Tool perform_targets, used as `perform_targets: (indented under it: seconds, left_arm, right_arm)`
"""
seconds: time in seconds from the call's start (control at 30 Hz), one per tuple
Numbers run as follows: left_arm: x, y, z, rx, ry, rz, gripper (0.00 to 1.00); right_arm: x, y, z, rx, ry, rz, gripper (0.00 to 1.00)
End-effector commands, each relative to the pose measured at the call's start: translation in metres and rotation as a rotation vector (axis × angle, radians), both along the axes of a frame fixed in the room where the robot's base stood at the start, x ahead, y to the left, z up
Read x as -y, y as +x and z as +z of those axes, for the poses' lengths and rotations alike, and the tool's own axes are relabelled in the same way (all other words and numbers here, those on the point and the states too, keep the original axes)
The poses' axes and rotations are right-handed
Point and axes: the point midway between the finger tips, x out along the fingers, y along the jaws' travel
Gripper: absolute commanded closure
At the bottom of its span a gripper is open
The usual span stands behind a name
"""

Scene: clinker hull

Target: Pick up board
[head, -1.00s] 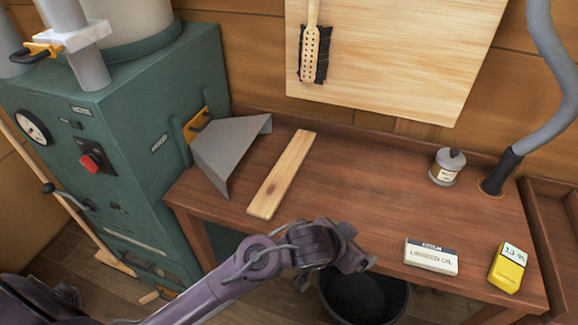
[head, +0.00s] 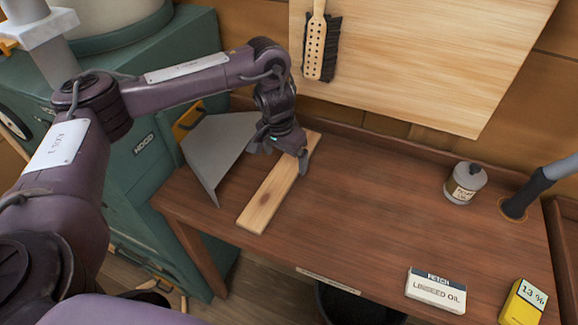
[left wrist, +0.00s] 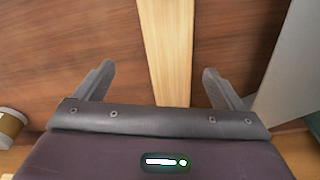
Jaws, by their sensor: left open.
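The board (head: 262,204) is a long, flat, pale wooden plank lying on the brown workbench (head: 350,225), left of its middle. In the left wrist view the board (left wrist: 168,45) runs between the two spread fingers of the gripper (left wrist: 155,85), with a gap on each side. I cannot tell the exact height of the fingertips above the bench. My right gripper is not in view.
The bench middle is clear.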

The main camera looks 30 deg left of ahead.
Motion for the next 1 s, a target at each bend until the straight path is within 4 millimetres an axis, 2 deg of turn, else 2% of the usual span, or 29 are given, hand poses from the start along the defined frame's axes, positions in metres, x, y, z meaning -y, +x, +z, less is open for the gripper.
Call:
perform_targets:
  seconds: [0.03, 0.13, 0.33, 0.53, 0.7, 0.97, 1.0]
  left_arm:
    - [-0.009, 0.000, 0.004, -0.009, 0.008, 0.032, 0.10]
    - [-0.016, -0.001, 0.000, -0.023, 0.011, 0.062, 0.10]
    - [-0.015, 0.002, -0.022, -0.024, 0.011, 0.064, 0.10]
    - [-0.012, 0.008, -0.045, -0.024, 0.013, 0.063, 0.10]
    - [-0.012, 0.010, -0.066, -0.023, 0.012, 0.062, 0.10]
    - [-0.012, 0.011, -0.069, -0.021, 0.012, 0.061, 0.10]
    - [-0.012, 0.011, -0.069, -0.021, 0.012, 0.061, 0.14]
  right_arm:
    - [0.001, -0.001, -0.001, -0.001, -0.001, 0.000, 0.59]
    - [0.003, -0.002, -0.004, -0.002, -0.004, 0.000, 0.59]
    - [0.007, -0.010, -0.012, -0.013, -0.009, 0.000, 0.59]
    - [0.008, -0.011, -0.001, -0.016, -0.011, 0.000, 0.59]
    - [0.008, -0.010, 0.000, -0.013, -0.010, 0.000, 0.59]
    - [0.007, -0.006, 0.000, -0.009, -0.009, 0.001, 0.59]
    - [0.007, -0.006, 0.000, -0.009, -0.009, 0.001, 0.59]
